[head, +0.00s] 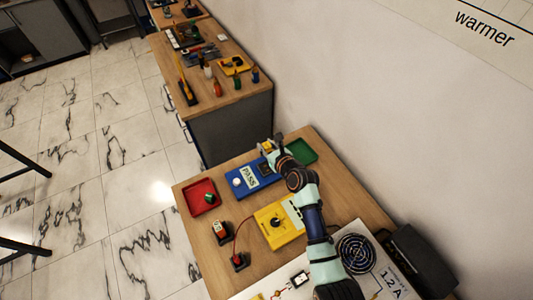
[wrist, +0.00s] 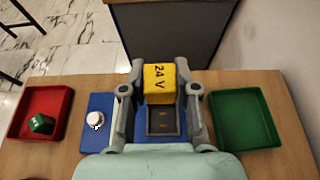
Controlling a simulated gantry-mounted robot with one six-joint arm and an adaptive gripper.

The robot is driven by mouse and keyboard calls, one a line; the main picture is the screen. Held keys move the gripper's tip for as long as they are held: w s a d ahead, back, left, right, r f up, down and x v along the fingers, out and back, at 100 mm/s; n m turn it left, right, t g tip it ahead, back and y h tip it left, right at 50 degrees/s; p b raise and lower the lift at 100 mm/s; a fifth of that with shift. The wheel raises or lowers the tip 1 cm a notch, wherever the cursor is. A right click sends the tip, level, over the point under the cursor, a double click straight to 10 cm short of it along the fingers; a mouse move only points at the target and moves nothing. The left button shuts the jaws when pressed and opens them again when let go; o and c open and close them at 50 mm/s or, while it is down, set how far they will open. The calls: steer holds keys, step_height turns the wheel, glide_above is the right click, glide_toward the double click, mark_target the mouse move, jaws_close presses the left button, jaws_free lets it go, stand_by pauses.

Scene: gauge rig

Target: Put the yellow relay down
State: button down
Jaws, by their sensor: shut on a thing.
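The yellow relay (wrist: 159,83), marked "24 V", is between the fingers of my gripper (wrist: 160,93), which is shut on it. In the wrist view it shows just beyond a dark socket (wrist: 162,121) on the blue tester; its height over the tester is hard to tell. In the head view my gripper (head: 271,147) and the relay (head: 265,146) are at the far end of the blue tester (head: 240,182), whose sign reads "PASS". A red tray (head: 190,190) with a green block (head: 209,198) is left. An empty green tray (head: 303,151) is right.
A yellow meter (head: 272,228) with a dial stands nearer on the bench. An orange-topped block (head: 220,228) and a red-and-black piece (head: 239,261) with a wire are left of it. A round fan grille (head: 355,253) is at front right. Another cluttered bench (head: 232,95) stands beyond.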

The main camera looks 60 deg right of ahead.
step_height(320, 180, up, 8)
steer(key=shift+p, duration=0.6)
steer(key=shift+s+d+f, duration=0.15)
steer(key=shift+s+d, duration=0.1)
steer(key=shift+d, duration=0.05)
steer(key=s+d+f+m+g+h+b, duration=0.2)
steer(key=s+d+m+g+h+b, duration=0.15)
steer(key=s+d, duration=0.8)
steer(key=b, duration=0.6)
glide_above(303, 160)
step_height(303, 160, down, 16)
steer(key=shift+d+r, duration=0.1)
steer(key=shift+r, duration=0.1)
steer(key=shift+f+b, duration=1.2)
steer(key=shift+f, duration=1.1)
steer(key=c, duration=0.9)
jaws_free()
steer(key=shift+o, duration=0.2)
steer(key=shift+r, duration=0.1)
